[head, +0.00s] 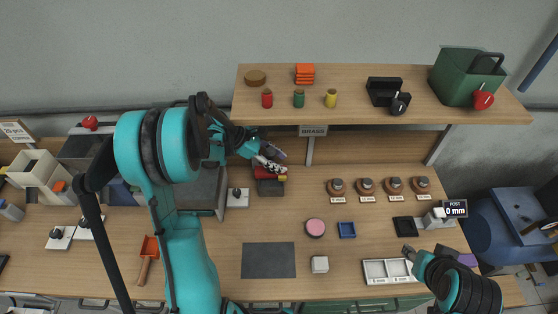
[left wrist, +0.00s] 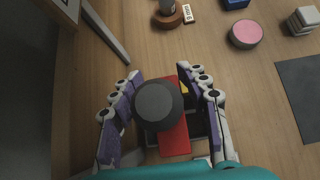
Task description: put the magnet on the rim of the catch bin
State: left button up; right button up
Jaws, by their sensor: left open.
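My left gripper (head: 272,158) reaches in under the shelf, over a small dark box (head: 270,188) with red and yellow parts on it. In the left wrist view my left gripper (left wrist: 162,88) is open, its fingers on either side of a dark grey round knob (left wrist: 158,104) above a red block (left wrist: 175,143). This may be the magnet, but I cannot be sure. The fingers look apart from the knob. I cannot tell which container is the catch bin. My right gripper (head: 411,254) is by the white tray; its jaws are too small to read.
A shelf (head: 375,112) overhangs the back of the bench. A white divided tray (head: 387,272) is at front right. Several knobbed pieces (head: 366,186) stand behind.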

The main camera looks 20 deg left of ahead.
pick_arm(q)
jog(key=p+v, duration=0.2)
jog(key=v, duration=1)
pick_arm(e)
notch_tip(320, 180, up, 2)
jog(key=shift+r, duration=0.25)
